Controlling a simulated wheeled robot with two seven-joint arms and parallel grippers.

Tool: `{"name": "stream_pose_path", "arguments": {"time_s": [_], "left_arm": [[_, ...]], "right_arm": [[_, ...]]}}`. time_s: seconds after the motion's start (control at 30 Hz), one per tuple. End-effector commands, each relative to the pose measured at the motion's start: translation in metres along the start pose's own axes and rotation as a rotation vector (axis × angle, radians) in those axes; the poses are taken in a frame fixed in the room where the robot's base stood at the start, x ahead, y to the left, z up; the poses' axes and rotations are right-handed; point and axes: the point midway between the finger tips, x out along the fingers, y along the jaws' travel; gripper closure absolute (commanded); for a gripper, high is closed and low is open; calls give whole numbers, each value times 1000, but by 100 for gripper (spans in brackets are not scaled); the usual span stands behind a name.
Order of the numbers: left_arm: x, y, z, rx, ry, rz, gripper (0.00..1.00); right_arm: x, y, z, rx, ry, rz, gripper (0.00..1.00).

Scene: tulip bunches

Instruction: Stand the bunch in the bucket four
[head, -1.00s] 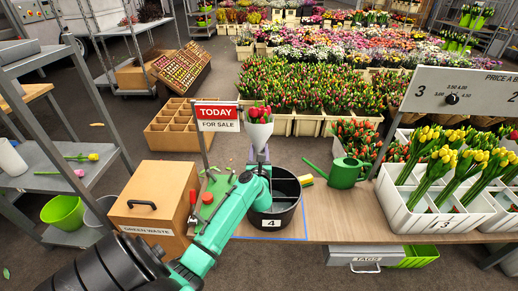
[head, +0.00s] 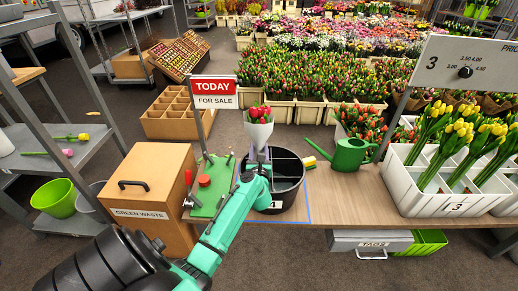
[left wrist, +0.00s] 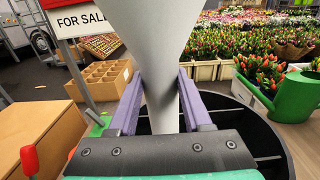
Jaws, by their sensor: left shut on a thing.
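The bunch (head: 259,127) is red tulips in a pale paper wrap, held upright. My left gripper (head: 258,156) is shut on the lower part of the wrap, above the black bucket four (head: 289,190). In the left wrist view the wrap (left wrist: 158,60) fills the middle, between the purple fingers of my left gripper (left wrist: 160,105), with the bucket's dark rim (left wrist: 262,125) behind and below. My arm hides part of the bucket and of its number label. Whether the wrap's lower end is inside the bucket cannot be told. My right gripper is not in view.
A green watering can (head: 350,154) stands right of the bucket. A "TODAY FOR SALE" sign (head: 213,92) and a green board (head: 211,187) are to its left. A green waste box (head: 152,197) is further left, a white crate of yellow tulips (head: 432,199) at right.

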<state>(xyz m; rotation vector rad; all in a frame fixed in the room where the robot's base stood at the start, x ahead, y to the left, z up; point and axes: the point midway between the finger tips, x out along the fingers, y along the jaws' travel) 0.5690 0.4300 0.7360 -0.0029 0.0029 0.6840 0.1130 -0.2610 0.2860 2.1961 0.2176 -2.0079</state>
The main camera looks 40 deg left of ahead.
Motion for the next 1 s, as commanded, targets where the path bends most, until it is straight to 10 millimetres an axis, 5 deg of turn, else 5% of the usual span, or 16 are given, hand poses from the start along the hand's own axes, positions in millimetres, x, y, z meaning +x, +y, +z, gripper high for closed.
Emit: {"name": "stream_pose_path", "arguments": {"time_s": [0.77,0.8,0.9,1.0], "left_arm": [[0,0,-13,-1,-3,-1,100],[0,0,-12,-1,-3,-1,47],[0,0,-12,-1,-2,0,16],[0,0,-12,-1,-2,0,16]], "right_arm": [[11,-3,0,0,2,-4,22],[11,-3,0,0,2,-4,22],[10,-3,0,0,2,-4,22],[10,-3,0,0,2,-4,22]]}}
